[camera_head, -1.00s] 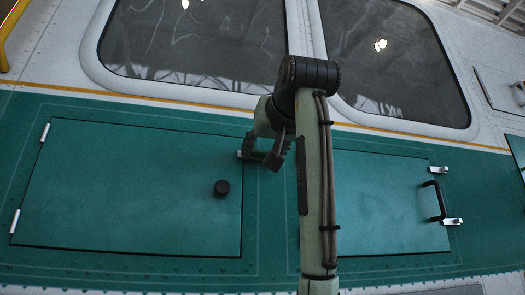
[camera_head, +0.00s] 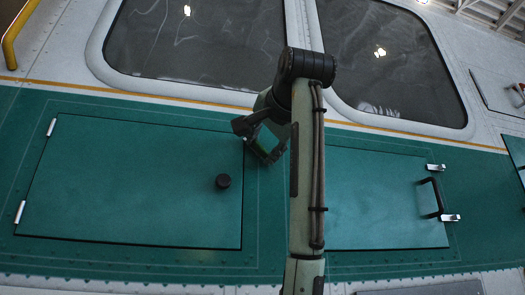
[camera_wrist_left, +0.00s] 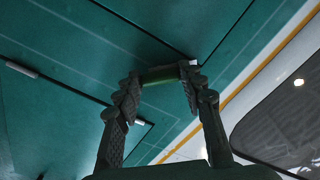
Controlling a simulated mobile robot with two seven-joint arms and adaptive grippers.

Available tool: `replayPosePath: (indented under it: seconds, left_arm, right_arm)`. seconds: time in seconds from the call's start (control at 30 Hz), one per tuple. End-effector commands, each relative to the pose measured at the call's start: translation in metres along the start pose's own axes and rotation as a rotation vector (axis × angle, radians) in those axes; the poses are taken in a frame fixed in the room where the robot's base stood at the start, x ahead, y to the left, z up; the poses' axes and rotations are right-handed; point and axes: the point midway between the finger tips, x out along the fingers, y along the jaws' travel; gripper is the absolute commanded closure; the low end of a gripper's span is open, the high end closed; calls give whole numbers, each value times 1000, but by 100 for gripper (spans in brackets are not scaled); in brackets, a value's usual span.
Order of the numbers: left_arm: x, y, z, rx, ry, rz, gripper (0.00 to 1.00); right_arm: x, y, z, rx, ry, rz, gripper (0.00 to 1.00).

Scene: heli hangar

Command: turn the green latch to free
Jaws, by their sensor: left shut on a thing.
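The green latch (camera_wrist_left: 160,80) is a short bar at the right edge of the left green door (camera_head: 120,185), near its upper corner. In the left wrist view it lies crosswise between the fingertips of my left gripper (camera_wrist_left: 160,84), with a small light metal piece beside its right end. My left gripper (camera_head: 260,140) is shut on the latch, a finger on each end. In the head view the gripper is tilted, and its dark fingers cover much of the latch. My right gripper is not in view.
The left door has a round black knob (camera_head: 222,182) and hinges on its left edge. A second green door (camera_head: 380,205) has a black handle (camera_head: 433,197) and silver catches. Windows (camera_head: 390,60) lie above. A yellow rail (camera_head: 15,35) stands at upper left.

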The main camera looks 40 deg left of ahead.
Motion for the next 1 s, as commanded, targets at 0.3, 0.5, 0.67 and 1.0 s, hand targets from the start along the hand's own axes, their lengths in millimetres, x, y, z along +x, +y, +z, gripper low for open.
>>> replayPosePath:
  seconds: [0.3, 0.5, 0.67, 1.0]
  left_arm:
    - [0, 1, 2, 301, 0, -1, 90]
    - [0, 1, 2, 476, -1, -1, 90]
    - [0, 1, 1, 593, 0, 0, 90]
    - [0, 0, 1, 741, 0, 0, 90]
  right_arm:
    - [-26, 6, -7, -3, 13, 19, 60]
    - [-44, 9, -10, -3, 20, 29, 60]
    - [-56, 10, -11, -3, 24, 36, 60]
    - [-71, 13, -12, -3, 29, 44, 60]
